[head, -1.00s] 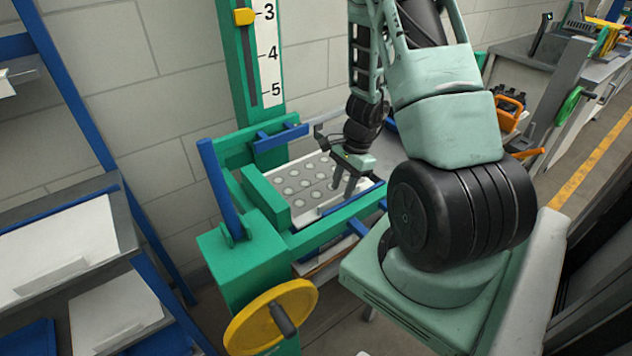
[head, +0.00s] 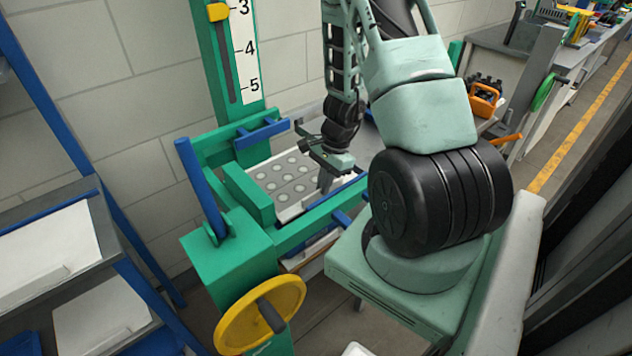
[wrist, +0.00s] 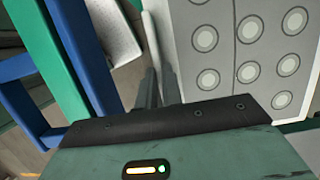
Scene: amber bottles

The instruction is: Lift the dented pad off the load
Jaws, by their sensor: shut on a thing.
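The dented pad (head: 281,172) is a pale grey sheet with rows of round dents. It lies inside the green frame, and it fills the upper right of the wrist view (wrist: 222,58). My gripper (head: 325,184) is at the pad's right-hand edge in the head view. In the wrist view its two dark fingers (wrist: 161,88) are close together on the pad's pale upright edge. My gripper is shut on that edge. The load under the pad is hidden, and I cannot tell any gap beneath the pad.
The green frame (head: 305,231) has blue bars around the pad and a yellow handwheel (head: 240,316) in front. A green post with a number scale (head: 247,50) stands behind. A shelf rack (head: 92,215) is at left, and a grey bench (head: 497,55) at the back right.

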